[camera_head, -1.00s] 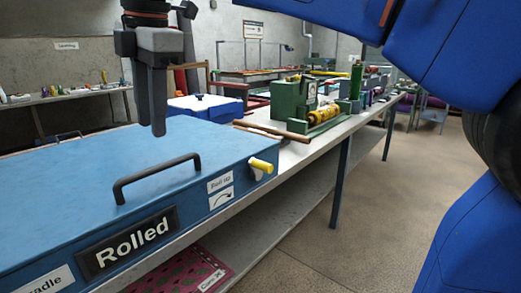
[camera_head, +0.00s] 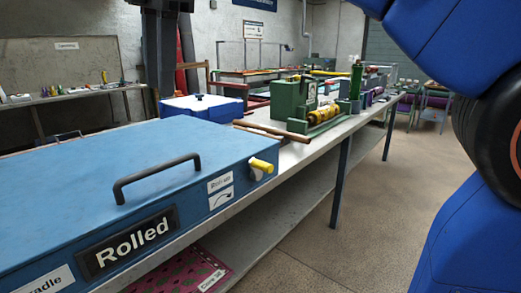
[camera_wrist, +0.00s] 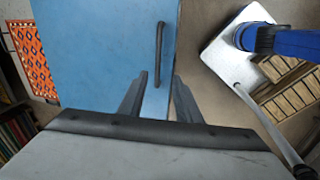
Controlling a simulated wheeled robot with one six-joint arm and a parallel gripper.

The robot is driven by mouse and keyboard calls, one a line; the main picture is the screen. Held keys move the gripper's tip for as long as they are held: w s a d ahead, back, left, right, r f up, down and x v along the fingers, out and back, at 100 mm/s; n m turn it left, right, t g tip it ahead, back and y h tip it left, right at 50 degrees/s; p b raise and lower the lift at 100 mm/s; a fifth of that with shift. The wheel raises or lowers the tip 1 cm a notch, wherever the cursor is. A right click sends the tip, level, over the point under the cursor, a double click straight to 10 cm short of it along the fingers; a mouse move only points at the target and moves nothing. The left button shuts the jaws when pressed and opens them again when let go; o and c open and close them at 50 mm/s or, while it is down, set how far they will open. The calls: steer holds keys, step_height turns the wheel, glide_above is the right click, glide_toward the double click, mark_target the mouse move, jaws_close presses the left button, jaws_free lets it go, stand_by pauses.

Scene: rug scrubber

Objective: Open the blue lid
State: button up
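The blue lid (camera_head: 75,175) is a large flat top with a black bar handle (camera_head: 157,178) near its front edge. It lies flat and looks closed. A yellow-tipped knob (camera_head: 262,166) sticks out at its right front corner. The front carries a "Rolled" plate (camera_head: 128,241). In the wrist view the lid (camera_wrist: 105,50) and its handle (camera_wrist: 159,55) lie below and ahead of my gripper (camera_wrist: 157,80). The two fingers are apart with nothing between them.
A white-and-blue box (camera_head: 200,106), wooden rods (camera_head: 270,131) and a green machine (camera_head: 296,105) stand on the bench behind. A red patterned sheet (camera_head: 187,270) lies on the shelf below. The floor (camera_head: 340,240) to the right is clear.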

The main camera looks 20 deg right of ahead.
steer(key=d+f+m+t, duration=0.1)
steer(key=d+f+m, duration=0.9)
steer(key=d+f, duration=0.6)
steer(key=shift+w+d+m, duration=0.25)
steer(key=shift+d+m, duration=0.15)
steer(key=shift+d, duration=0.35)
